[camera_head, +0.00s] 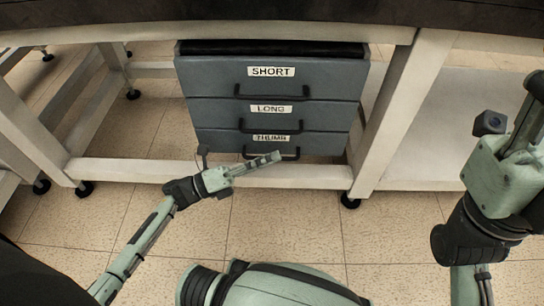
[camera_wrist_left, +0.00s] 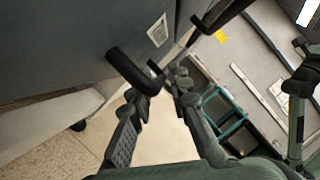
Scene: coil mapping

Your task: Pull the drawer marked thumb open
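The thumb drawer (camera_head: 225,140) is the lowest of three in a grey cabinet. It looks closed, and its label is partly covered by the handle above. Its black handle (camera_head: 250,156) is partly behind my left gripper (camera_head: 273,157). In the left wrist view, a black handle (camera_wrist_left: 128,70) reaches to the fingertips of my left gripper (camera_wrist_left: 157,88). The fingers are apart, with the handle's end at the gap; contact is unclear. My right gripper (camera_head: 530,105) is at the right edge, partly cut off, and its fingers cannot be judged.
Above are the SHORT drawer (camera_head: 210,72) and LONG drawer (camera_head: 215,108), both with black handles. The cabinet hangs beneath a table with white legs (camera_head: 395,105). A white crossbar (camera_head: 130,170) runs low by the cabinet. The tiled floor in front is clear.

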